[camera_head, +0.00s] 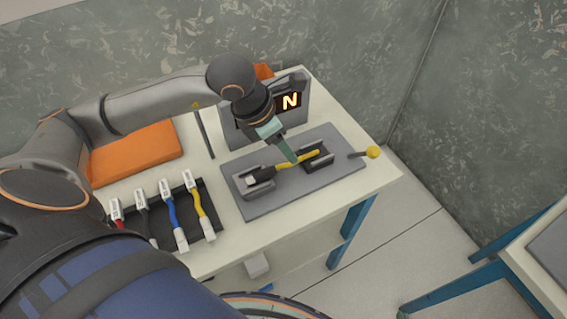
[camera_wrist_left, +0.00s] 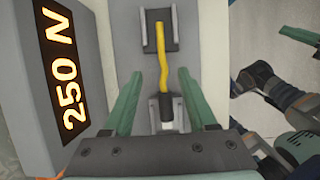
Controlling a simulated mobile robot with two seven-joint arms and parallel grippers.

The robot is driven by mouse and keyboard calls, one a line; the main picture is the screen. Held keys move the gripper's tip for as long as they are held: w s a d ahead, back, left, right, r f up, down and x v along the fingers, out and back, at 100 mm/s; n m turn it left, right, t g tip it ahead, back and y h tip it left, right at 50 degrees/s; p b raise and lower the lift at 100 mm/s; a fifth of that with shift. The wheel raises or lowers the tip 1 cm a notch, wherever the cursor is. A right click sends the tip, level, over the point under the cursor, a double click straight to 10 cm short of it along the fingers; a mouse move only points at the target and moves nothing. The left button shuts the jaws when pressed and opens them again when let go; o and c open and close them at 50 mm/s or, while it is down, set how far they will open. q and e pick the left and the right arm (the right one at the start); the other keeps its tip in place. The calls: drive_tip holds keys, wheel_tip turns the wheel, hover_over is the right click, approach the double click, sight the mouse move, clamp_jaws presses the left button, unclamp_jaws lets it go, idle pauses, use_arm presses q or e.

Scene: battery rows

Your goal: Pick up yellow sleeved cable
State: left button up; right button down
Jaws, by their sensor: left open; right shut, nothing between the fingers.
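A yellow sleeved cable (camera_head: 295,161) lies across two dark clamps on a grey plate, the left clamp (camera_head: 262,187) and the right clamp (camera_head: 316,160). It also shows in the left wrist view (camera_wrist_left: 162,62), bent slightly between the clamps. The arm from the left carries my left gripper (camera_head: 288,155), low over the cable's middle. In the left wrist view its green fingers (camera_wrist_left: 158,90) are open, one on each side of the cable and apart from it. A second yellow cable (camera_head: 199,201) lies in the dark rack.
The rack (camera_head: 213,213) at front left also holds red, black and blue cables. A display box (camera_head: 297,84) stands behind the plate and reads 250 N in the wrist view (camera_wrist_left: 62,75). A yellow-knobbed lever (camera_head: 373,152) sits to the right. An orange pad (camera_head: 135,150) lies at back left.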

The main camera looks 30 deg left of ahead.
sight(284, 166)
use_arm(q)
drive_tip(key=x, duration=0.4)
drive_tip(key=shift+w+d+f, duration=0.15)
drive_tip(key=shift+d+f, duration=0.15)
drive_tip(key=shift+f, duration=0.05)
clamp_jaws()
